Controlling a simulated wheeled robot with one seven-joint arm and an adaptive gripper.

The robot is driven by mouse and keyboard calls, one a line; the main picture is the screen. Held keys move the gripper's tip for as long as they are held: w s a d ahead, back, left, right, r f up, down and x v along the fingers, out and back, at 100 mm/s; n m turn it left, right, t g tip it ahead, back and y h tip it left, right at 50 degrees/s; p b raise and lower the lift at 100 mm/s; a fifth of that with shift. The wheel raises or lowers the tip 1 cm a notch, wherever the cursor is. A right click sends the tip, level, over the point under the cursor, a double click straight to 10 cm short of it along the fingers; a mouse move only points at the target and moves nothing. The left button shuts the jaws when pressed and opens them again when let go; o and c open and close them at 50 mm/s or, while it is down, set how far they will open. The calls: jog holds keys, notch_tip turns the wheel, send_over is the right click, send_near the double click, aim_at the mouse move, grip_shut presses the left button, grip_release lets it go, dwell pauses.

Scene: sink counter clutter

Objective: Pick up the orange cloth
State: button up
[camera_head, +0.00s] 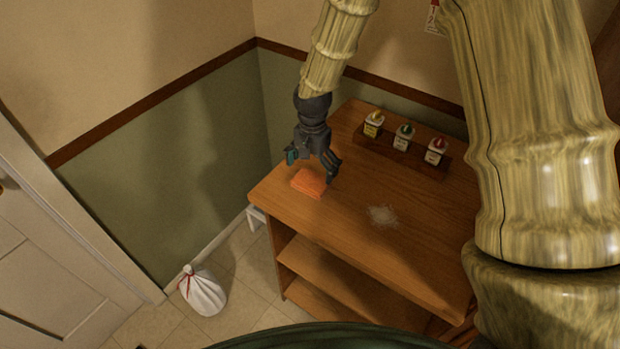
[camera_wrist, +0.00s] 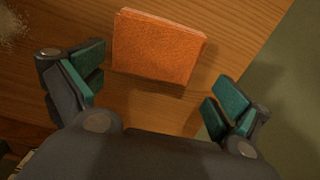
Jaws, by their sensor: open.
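The orange cloth (camera_head: 308,183) lies folded flat near the left corner of the wooden counter top. In the wrist view the cloth (camera_wrist: 157,47) is a folded square, lying ahead of and between the two fingers. My gripper (camera_head: 311,170) is open just above and behind the cloth, with its fingers spread to either side. In the wrist view my gripper (camera_wrist: 155,98) shows green finger pads, and nothing is between them. The fingers appear apart from the cloth.
The wooden counter (camera_head: 425,235) has open shelves below. Several small bottles with coloured caps stand in a wooden tray (camera_head: 412,160) at the back. A pale patch of crumbs or powder (camera_head: 382,216) lies right of the cloth. A tied white bag (camera_head: 203,292) sits on the floor.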

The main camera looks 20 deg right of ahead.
aim_at(311, 183)
jog(key=shift+s+f+p, duration=0.25)
jog(key=shift+s+f, duration=0.05)
jog(key=shift+s, duration=0.2)
jog(key=shift+s+f+p, duration=0.2)
jog(key=shift+s+f, duration=0.05)
jog(key=shift+s, duration=0.25)
jog(key=shift+w+f, duration=0.7)
jog(key=shift+f, duration=0.2)
jog(key=shift+s+r, duration=0.25)
jog(key=shift+s, duration=0.15)
jog(key=c, duration=0.7)
